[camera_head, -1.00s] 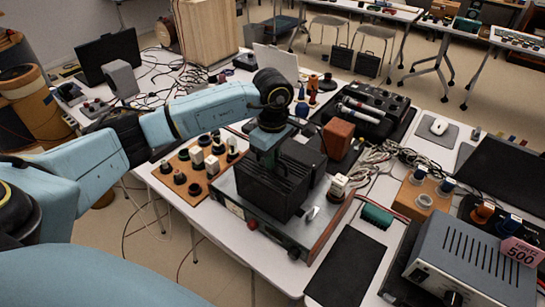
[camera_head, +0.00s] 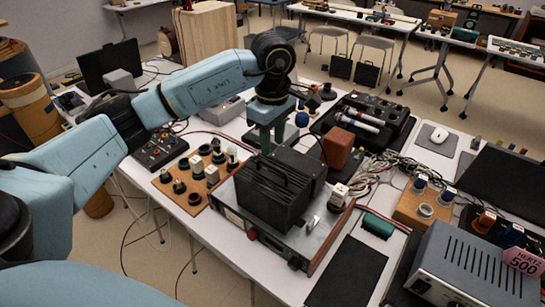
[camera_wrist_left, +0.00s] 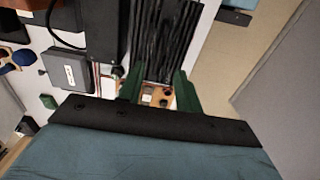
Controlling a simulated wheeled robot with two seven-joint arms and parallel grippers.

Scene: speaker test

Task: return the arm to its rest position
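My left arm (camera_head: 210,85) reaches in from the left. My left gripper (camera_head: 265,143) points down just behind the black ribbed box (camera_head: 270,200), which stands on a grey device (camera_head: 322,228) with wooden sides. In the left wrist view the two green fingers (camera_wrist_left: 158,80) are apart with nothing held between them. The ribbed box (camera_wrist_left: 165,40) shows beyond the fingertips there. In the head view the box partly lies in front of the fingertips, so I cannot tell whether they touch it. My right gripper is not in view.
A wooden board with several knobs (camera_head: 195,200) lies left of the device. A brown block (camera_head: 338,146) and cables (camera_head: 375,165) are to its right. A black mat (camera_head: 347,272) and a grey power unit (camera_head: 470,265) are at the front right. Floor (camera_head: 150,265) shows at the front left.

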